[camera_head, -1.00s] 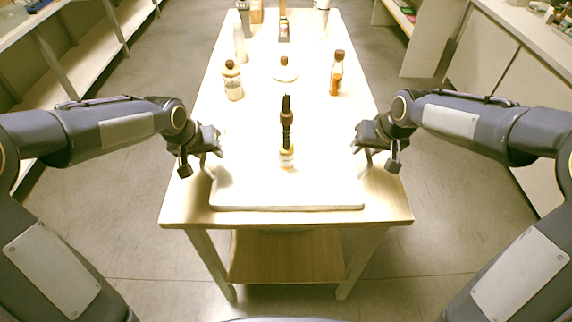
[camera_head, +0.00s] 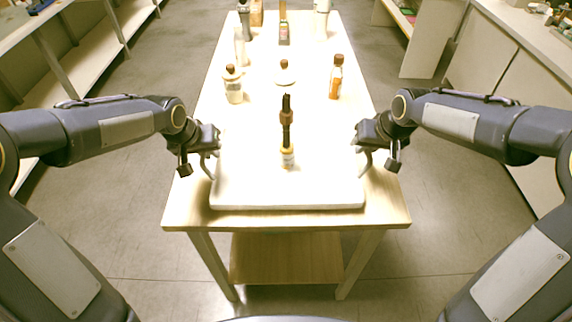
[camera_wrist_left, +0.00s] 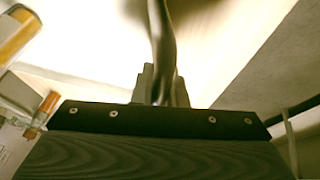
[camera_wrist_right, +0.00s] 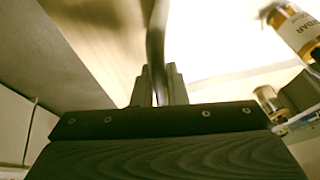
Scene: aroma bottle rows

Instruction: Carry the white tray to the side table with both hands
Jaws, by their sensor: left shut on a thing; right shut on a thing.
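The white tray (camera_head: 287,197) lies at the near end of a long pale wooden table (camera_head: 190,210), its near edge set back from the table's front edge. A small bottle with a dark, tall top (camera_head: 287,155) stands upright on the tray. My left gripper (camera_head: 213,167) is shut on the tray's left side, and my right gripper (camera_head: 363,165) is shut on its right side.
Farther along the table stand a cream bottle (camera_head: 233,86), a low round flask (camera_head: 284,73) and an amber bottle (camera_head: 336,78), with several more items at the far end. Shelves (camera_head: 75,50) line the left and a counter (camera_head: 510,50) the right. Grey floor is clear on both sides.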

